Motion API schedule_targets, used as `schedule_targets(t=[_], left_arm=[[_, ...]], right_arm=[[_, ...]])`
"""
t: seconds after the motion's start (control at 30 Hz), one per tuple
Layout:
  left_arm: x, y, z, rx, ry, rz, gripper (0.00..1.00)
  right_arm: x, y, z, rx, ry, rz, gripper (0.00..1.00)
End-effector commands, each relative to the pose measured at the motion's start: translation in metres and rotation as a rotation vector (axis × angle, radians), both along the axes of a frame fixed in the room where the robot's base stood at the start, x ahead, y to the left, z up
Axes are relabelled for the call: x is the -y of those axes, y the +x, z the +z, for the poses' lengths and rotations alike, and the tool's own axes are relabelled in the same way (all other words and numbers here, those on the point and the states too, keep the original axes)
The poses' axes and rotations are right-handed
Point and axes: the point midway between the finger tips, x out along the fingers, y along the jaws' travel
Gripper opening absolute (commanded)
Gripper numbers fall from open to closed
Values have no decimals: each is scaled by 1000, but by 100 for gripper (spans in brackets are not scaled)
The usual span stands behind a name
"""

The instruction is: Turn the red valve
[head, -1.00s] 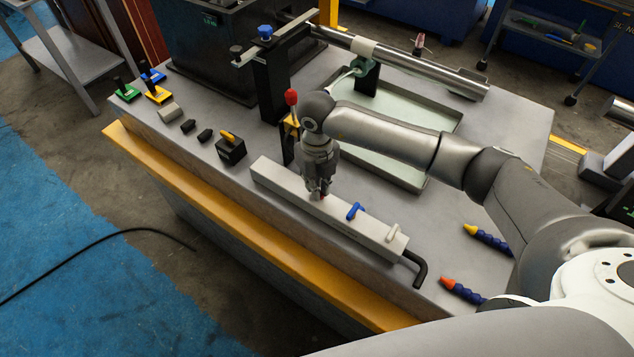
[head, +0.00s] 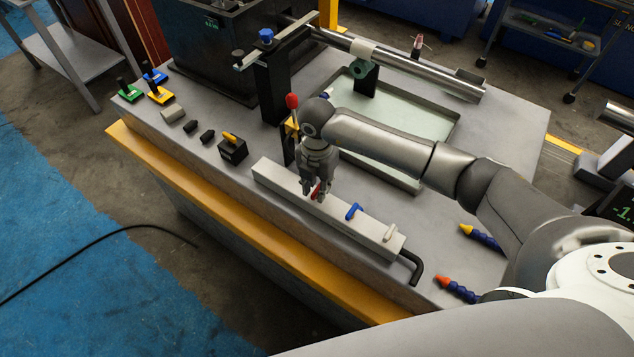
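The red valve (head: 316,191) is a small red handle on top of the long grey manifold block (head: 272,177) at the front of the bench. My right gripper (head: 314,195) points down over it. Its two fingertips stand apart, one on either side of the red handle, and partly hide it. I cannot see whether they touch it. A blue valve handle (head: 354,211) and a white one (head: 390,232) sit farther right on the same block. My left gripper is not in view.
A red-knobbed lever (head: 292,101) stands just behind my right wrist. A black box with a yellow switch (head: 233,149) is left of the block. A shallow tray (head: 452,128) and steel tube (head: 420,70) lie behind. A black bent pipe (head: 416,268) leaves the block's right end.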

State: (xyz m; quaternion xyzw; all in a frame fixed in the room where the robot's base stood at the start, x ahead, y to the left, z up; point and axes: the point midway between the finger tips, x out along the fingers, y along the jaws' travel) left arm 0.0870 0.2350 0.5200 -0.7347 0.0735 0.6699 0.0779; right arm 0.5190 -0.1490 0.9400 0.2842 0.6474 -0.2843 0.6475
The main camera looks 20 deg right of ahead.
Motion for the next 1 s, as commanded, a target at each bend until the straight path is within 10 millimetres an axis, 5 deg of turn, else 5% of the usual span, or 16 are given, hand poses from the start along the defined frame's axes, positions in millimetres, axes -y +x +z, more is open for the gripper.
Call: schedule_targets(t=[0.37,1.0], left_arm=[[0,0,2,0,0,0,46],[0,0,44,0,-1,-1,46]], right_arm=[[0,0,3,1,1,3,33],[0,0,61,1,0,3,33]])
